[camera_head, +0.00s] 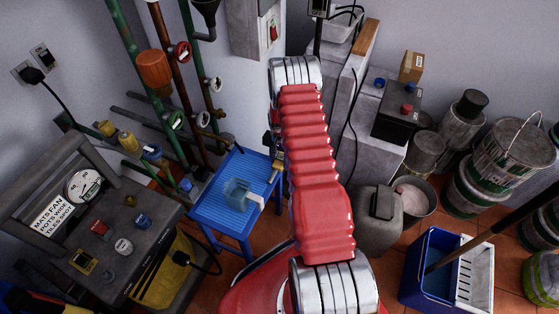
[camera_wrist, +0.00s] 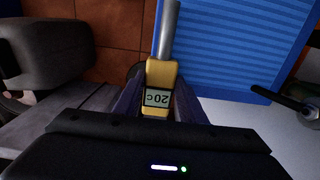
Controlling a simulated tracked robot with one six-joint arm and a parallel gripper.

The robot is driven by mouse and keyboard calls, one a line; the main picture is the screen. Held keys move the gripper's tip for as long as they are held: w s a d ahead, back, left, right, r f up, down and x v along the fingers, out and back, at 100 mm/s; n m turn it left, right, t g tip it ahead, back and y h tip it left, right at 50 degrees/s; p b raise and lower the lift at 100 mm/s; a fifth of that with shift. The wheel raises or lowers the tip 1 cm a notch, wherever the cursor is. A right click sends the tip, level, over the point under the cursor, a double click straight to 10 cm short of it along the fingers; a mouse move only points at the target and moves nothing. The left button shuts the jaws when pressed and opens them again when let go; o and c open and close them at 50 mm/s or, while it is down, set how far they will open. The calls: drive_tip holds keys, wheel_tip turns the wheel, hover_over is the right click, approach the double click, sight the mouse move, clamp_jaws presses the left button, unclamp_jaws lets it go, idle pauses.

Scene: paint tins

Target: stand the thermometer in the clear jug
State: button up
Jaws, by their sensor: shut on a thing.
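The thermometer (camera_wrist: 158,74) has a yellow body with a small display reading 20c, upside down in the wrist view, and a grey metal probe pointing away from me. My gripper (camera_wrist: 160,88) is shut on its yellow body, with one dark finger on each side. The clear jug (camera_head: 238,194) stands on the blue stool (camera_head: 206,205) in the head view; it does not show in the wrist view. The blue slatted top (camera_wrist: 225,45) lies beyond the probe in the wrist view. In the head view my arm mostly hides the gripper and thermometer.
Pipes with valves (camera_head: 175,85) rise behind the stool. A grey jerrycan (camera_head: 378,213), a blue mop bucket (camera_head: 432,265) and several paint tins (camera_head: 512,145) stand on the right.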

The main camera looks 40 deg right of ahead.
sight(279, 162)
drive_tip(key=shift+f, duration=0.1)
drive_tip(key=o, duration=1.1)
wheel_tip(279, 162, up, 12)
drive_tip(key=shift+r, duration=0.1)
idle(0.3)
drive_tip(key=shift+r, duration=0.1)
idle(0.4)
